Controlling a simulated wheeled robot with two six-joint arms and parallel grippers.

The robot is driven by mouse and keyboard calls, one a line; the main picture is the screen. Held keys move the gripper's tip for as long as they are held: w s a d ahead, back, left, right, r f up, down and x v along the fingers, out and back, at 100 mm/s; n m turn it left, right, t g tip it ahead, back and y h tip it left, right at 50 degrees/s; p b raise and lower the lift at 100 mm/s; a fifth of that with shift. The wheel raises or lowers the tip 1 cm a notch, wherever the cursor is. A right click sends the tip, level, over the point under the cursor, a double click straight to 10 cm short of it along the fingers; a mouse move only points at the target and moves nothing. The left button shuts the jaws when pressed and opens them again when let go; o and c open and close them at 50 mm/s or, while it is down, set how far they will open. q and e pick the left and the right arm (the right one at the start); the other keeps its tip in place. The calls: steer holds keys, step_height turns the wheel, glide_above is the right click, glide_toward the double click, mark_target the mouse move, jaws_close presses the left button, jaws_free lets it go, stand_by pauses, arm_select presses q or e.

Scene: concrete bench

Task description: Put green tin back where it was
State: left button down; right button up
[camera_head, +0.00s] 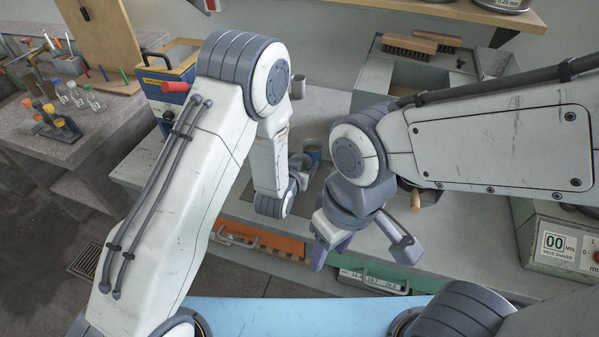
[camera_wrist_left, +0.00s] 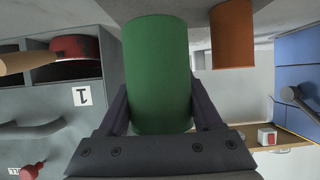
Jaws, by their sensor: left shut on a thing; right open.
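The green tin (camera_wrist_left: 157,75) fills the middle of the left wrist view. My left gripper (camera_wrist_left: 155,108) is shut on it, with one dark finger on each side. I cannot tell whether the tin touches a surface at its far end. In the head view my left forearm (camera_head: 268,165) points down over the bench, and I cannot make out the green tin there. My right gripper (camera_head: 362,255) is open and empty, in front of the bench, lower and to the right.
An orange-brown tin (camera_wrist_left: 232,35) is close to the right of the green tin in the left wrist view.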

arm_select(q)
steer(key=shift+w+a+f, duration=0.1)
steer(key=shift+a+f, duration=0.35)
step_height(320, 180, down, 4)
steer(key=shift+r+p, duration=0.2)
steer(key=shift+p, duration=0.2)
steer(key=shift+f, duration=0.2)
steer(key=shift+c, duration=0.3)
jaws_free()
